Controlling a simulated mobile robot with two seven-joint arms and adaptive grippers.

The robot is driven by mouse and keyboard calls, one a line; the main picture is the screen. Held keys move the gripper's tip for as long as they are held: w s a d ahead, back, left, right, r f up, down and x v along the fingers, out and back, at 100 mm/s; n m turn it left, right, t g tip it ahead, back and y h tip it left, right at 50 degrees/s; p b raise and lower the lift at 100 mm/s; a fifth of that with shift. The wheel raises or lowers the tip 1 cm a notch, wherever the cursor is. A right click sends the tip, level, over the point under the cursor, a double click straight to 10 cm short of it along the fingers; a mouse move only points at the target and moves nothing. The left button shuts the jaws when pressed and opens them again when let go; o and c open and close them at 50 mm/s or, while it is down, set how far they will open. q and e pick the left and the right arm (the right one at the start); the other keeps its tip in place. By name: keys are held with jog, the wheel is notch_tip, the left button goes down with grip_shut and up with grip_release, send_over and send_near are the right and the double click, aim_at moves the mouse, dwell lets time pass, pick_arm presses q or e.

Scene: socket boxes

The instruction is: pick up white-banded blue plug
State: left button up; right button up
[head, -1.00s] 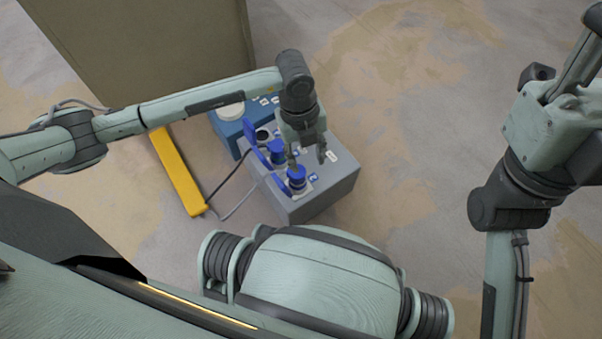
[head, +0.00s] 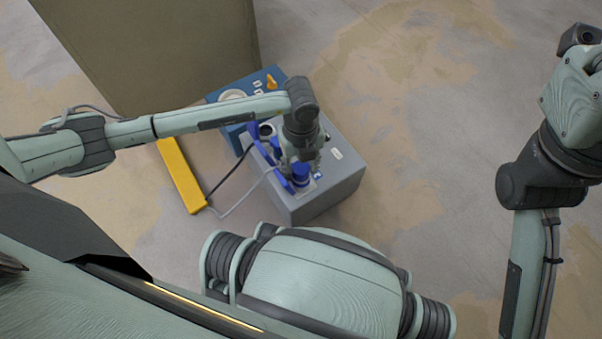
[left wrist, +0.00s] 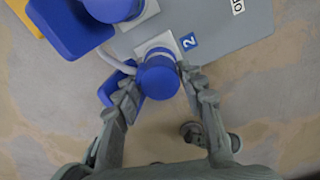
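A blue plug (head: 300,174) sits at a socket near the front of the grey socket box (head: 330,190). In the left wrist view the blue plug (left wrist: 158,78) stands beside a label "2", and a pale cable runs close by on its left. My left gripper (head: 303,168) points down over the plug. In the left wrist view its fingers (left wrist: 158,76) are open, one on each side of the plug; I cannot tell whether they touch it. My right gripper is out of view; only my right arm shows.
Another blue round part (left wrist: 110,8) and a blue lid (left wrist: 68,28) lie beside the plug. A blue box (head: 238,128) stands behind the grey one. A yellow bar (head: 181,176) with cables lies left on the floor. A large brown-grey box (head: 150,50) stands behind. Floor on the right is clear.

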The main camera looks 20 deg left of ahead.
pick_arm(q)
jog(key=c, duration=0.8)
jog(key=shift+r, duration=0.1)
notch_tip(320, 180, up, 10)
jog(key=p, duration=0.3)
